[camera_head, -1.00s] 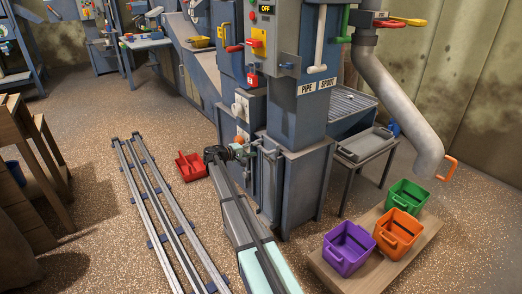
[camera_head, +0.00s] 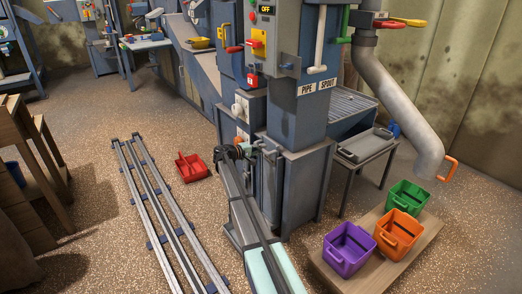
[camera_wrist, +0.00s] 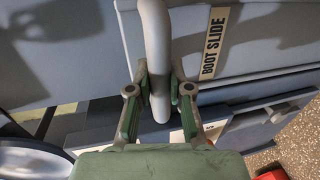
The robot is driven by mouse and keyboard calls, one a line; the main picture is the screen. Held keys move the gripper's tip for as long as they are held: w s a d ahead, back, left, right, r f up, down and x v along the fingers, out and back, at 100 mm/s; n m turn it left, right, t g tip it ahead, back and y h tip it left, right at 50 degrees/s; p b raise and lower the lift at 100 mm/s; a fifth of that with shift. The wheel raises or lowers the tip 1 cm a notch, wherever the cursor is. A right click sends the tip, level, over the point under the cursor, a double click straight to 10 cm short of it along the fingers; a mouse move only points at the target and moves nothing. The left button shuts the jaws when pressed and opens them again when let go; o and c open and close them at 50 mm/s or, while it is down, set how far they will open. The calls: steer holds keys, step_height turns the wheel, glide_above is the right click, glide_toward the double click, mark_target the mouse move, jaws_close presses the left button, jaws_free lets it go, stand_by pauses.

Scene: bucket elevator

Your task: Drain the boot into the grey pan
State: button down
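The elevator's boot (camera_head: 302,190) is the blue-grey housing at the foot of the column. In the wrist view, a plate labelled BOOT SLIDE (camera_wrist: 214,42) is on a grey panel. A thick grey handle bar (camera_wrist: 157,45) runs down from the top of that view. My gripper (camera_wrist: 160,85) has a finger on each side of the bar, with its pads against it. My gripper (camera_head: 241,150) is small in the head view, at the boot's left side. A shallow grey pan (camera_head: 362,149) lies on a low stand right of the column; its inside looks empty.
A red scoop-like container (camera_head: 192,168) lies on the floor left of my arm. Purple (camera_head: 348,262), orange (camera_head: 392,243) and green (camera_head: 406,196) bins stand on a wooden board at lower right. Floor rails (camera_head: 165,215) run on the left. A bent pipe (camera_head: 405,100) hangs at right.

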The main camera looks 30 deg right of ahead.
step_height(320, 180, up, 8)
steer(key=shift+f+p, duration=0.1)
steer(key=shift+p, duration=1.05)
steer(key=c, duration=1.1)
jaws_free()
steer(key=shift+o, duration=0.2)
steer(key=shift+f, duration=0.1)
steer(key=shift+a, duration=0.25)
steer(key=w+v, duration=0.1)
steer(key=v, duration=1)
steer(key=shift+s+a, duration=0.2)
steer(key=shift+s, duration=0.25)
